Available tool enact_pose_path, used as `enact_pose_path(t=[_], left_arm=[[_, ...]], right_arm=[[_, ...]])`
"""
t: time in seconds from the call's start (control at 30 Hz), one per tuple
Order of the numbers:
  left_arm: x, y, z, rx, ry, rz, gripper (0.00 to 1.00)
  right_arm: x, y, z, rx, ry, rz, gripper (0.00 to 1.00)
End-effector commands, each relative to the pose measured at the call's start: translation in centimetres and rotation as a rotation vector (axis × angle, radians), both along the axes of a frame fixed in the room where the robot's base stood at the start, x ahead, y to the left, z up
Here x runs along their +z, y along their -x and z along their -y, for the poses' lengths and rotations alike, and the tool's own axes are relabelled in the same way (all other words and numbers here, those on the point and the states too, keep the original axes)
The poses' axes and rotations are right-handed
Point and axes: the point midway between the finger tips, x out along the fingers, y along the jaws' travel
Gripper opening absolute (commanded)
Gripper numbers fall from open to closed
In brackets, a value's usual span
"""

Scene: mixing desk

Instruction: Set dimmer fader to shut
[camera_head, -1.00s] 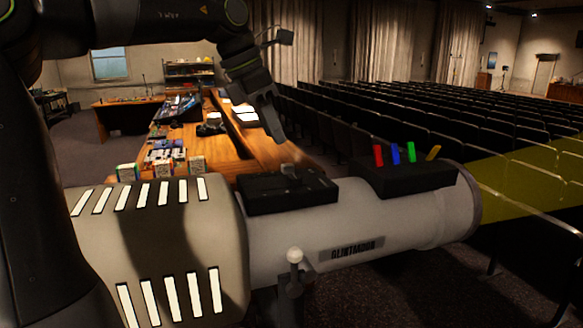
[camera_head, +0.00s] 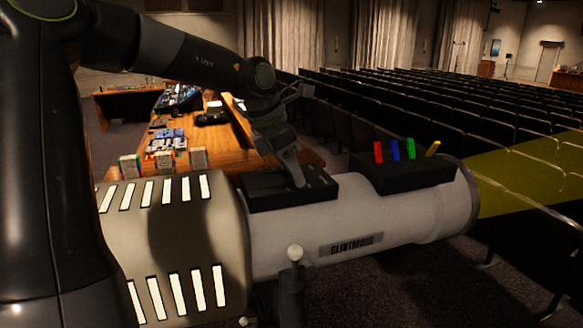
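A black box (camera_head: 258,196) with a slot in its top sits on the white spotlight barrel (camera_head: 290,228). It appears to hold the dimmer fader; the knob is hidden behind or beside my gripper. My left gripper (camera_head: 296,182) reaches down from the left, its fingertips at the top of this box, over its middle to right part. I cannot tell whether the fingers touch or hold the knob. The gripper shows side-on, so its opening is unclear. My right gripper is not in view.
A second black box (camera_head: 405,177) with red, blue, green and yellow levers stands to the right on the barrel. A pale ball-topped handle (camera_head: 295,252) is below in front. A wooden desk (camera_head: 230,159) and rows of dark seats (camera_head: 430,120) lie behind.

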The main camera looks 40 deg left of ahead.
Motion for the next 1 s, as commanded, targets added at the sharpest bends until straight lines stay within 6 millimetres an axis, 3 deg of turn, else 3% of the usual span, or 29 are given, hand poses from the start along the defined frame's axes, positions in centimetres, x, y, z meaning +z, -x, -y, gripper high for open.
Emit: enact_pose_path(t=[0.03,0.3,0.63,1.0], left_arm=[[0.0,0.0,0.0,0.000,0.000,0.000,0.32],[0.0,0.0,0.0,0.000,0.000,0.000,0.00],[0.0,0.4,-0.2,-0.001,0.005,0.000,0.00],[0.1,3.5,-1.7,-0.005,0.008,0.007,0.00]], right_arm=[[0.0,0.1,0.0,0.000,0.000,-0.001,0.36],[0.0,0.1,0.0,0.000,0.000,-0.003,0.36],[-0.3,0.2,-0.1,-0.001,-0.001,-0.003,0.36],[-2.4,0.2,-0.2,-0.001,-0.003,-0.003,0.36]])
